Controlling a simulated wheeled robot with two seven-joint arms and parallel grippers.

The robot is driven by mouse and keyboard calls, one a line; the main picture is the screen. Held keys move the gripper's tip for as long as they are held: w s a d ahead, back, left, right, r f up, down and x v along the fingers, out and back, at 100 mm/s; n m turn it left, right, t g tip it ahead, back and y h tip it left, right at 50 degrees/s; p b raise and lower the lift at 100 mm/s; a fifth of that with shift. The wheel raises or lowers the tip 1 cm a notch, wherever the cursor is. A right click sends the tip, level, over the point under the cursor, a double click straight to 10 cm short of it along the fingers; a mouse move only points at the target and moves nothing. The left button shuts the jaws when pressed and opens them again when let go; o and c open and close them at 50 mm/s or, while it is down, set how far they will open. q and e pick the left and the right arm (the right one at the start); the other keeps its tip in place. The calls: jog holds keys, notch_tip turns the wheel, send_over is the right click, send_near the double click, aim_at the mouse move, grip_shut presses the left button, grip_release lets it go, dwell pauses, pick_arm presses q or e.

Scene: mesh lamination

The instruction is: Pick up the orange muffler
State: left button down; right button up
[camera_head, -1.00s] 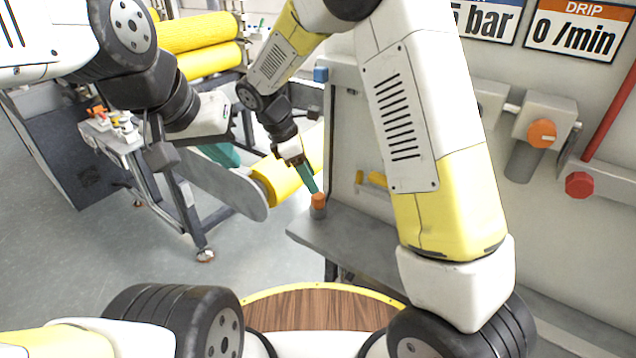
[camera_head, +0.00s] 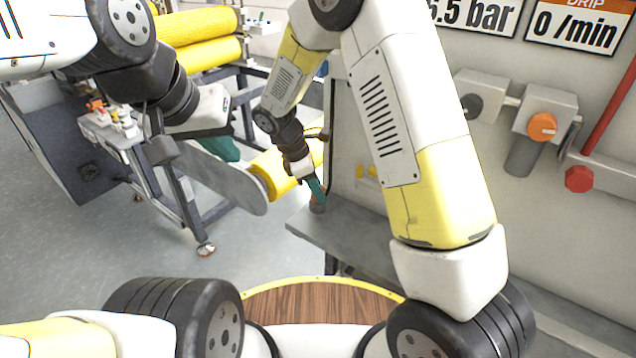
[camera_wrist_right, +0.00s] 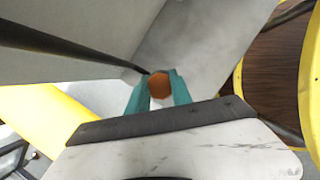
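The orange muffler (camera_wrist_right: 159,85) shows in the right wrist view, between the teal fingertips of my right gripper (camera_wrist_right: 160,84). The fingers stand apart, one on each side of it; whether they touch it I cannot tell. In the head view my right gripper (camera_head: 318,190) points down over a small grey fitting (camera_head: 317,207) on the grey ledge, and its fingers hide the muffler's orange body. My left gripper (camera_head: 222,150) is at the left, away from the ledge, with teal fingers partly hidden by its arm; its opening is unclear.
The grey ledge (camera_head: 345,237) runs along the wall panel. An orange knob (camera_head: 541,126) and a red knob (camera_head: 579,179) are at the right. Yellow rollers (camera_head: 205,55) and a stand with small orange and yellow parts (camera_head: 97,106) are at the left.

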grip_shut()
jog(key=shift+r, duration=0.2)
